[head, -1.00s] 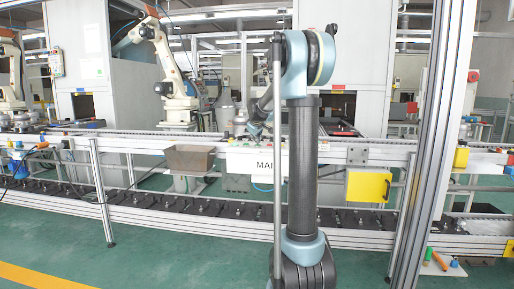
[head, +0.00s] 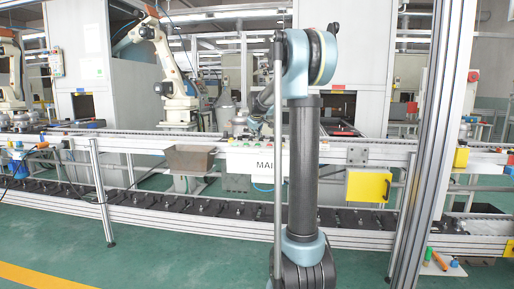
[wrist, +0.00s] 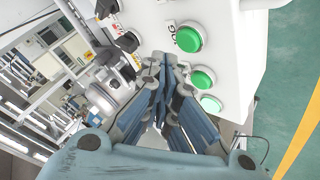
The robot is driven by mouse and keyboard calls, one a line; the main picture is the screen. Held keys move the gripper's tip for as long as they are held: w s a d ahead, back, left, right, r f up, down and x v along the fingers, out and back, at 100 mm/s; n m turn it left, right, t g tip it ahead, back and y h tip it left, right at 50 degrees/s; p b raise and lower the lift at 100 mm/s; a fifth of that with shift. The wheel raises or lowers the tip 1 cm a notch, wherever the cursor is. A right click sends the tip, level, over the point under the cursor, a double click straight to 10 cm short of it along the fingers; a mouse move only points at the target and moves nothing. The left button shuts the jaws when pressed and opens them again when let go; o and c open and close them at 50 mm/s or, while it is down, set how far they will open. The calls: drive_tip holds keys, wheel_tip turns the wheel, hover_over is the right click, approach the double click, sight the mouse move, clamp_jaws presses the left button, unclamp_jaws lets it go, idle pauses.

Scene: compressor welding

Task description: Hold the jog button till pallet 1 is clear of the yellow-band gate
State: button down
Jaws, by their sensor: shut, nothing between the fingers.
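In the wrist view, a white control panel (wrist: 232,75) carries several green buttons. The jog button (wrist: 187,37) is the upper green one, beside a label reading "JOG". My gripper (wrist: 166,60) is shut and empty, its fingertips close to the panel, just lower left of the jog button. I cannot tell whether they touch anything. In the head view, the white control box (head: 255,163) is on the conveyor's front, partly hidden by my arm; the gripper is hidden there. I cannot pick out pallet 1 or the yellow-band gate.
More green buttons (wrist: 203,77) and dark selector switches (wrist: 127,42) flank my fingers.

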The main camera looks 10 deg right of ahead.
drive_tip(key=shift+r, duration=2.15)
drive_tip(key=s+d+f+m+g, duration=0.1)
drive_tip(key=s+f, duration=0.3)
drive_tip(key=s, duration=0.6)
drive_tip(key=s+f+m+g, duration=0.15)
drive_tip(key=s+f, duration=0.25)
drive_tip(key=s, duration=0.6)
drive_tip(key=s+d+f+m+g, duration=0.1)
drive_tip(key=s+f+m, duration=0.15)
drive_tip(key=s, duration=0.85)
drive_tip(key=s+f+m+g, duration=0.1)
drive_tip(key=s+f, duration=0.9)
drive_tip(key=s, duration=0.2)
drive_tip(key=s+a+f+m+g+y, duration=0.1)
drive_tip(key=s+f+g, duration=0.1)
drive_tip(key=s+f, duration=0.7)
drive_tip(key=s, duration=0.4)
drive_tip(key=shift+s+f+m, duration=0.25)
drive_tip(key=shift+f+m, duration=0.05)
drive_tip(key=shift+f, duration=0.05)
drive_tip(key=shift+a+g, duration=0.1)
drive_tip(key=shift+g, duration=0.15)
drive_tip(key=shift+w+f, duration=0.2)
drive_tip(key=shift+w, duration=0.25)
